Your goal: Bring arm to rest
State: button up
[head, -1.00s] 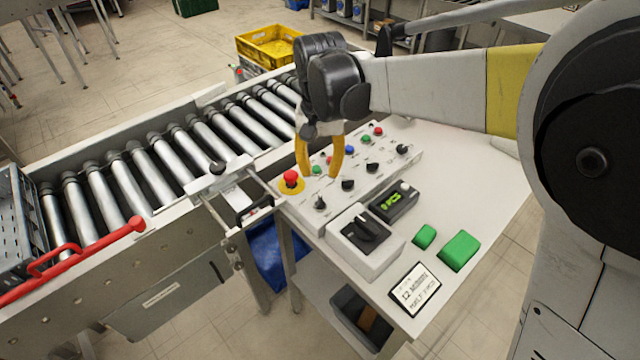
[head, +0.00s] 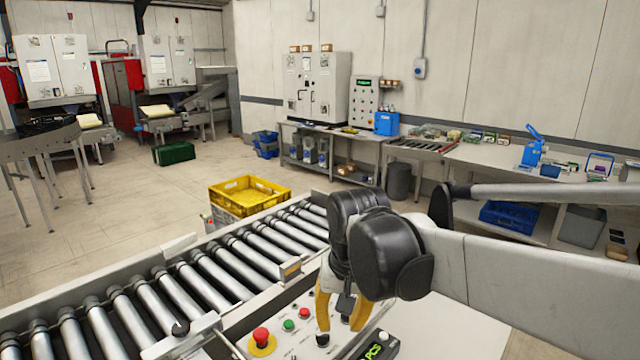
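My gripper (head: 340,322) has two yellow fingers and hangs below the black wrist, over the control panel (head: 284,345). The fingers are apart, with a dark knob of the panel showing between or behind them. I see nothing held. The arm reaches in from the right side of the picture. A red mushroom button (head: 261,336) on a yellow ring is left of the fingers, with a green button (head: 289,325) and a small red button (head: 304,313) closer to them.
The roller conveyor (head: 215,280) runs along the left of the panel. A yellow crate (head: 248,194) stands beyond it. A green digital display (head: 378,350) is at the bottom edge. Workbenches with a blue bin (head: 510,216) line the back right. Open floor lies at the left.

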jog(key=s+d+f+t, duration=0.1)
jog(key=s+d+t, duration=0.1)
jog(key=s+d, duration=0.4)
jog(key=s+d+f+t+b, duration=0.1)
jog(key=s+d+f+t, duration=0.1)
jog(key=s+d, duration=0.4)
jog(key=d+t, duration=0.1)
jog(key=d, duration=0.2)
jog(key=shift+s+d+h, duration=0.25)
jog(key=shift+s+h, duration=0.15)
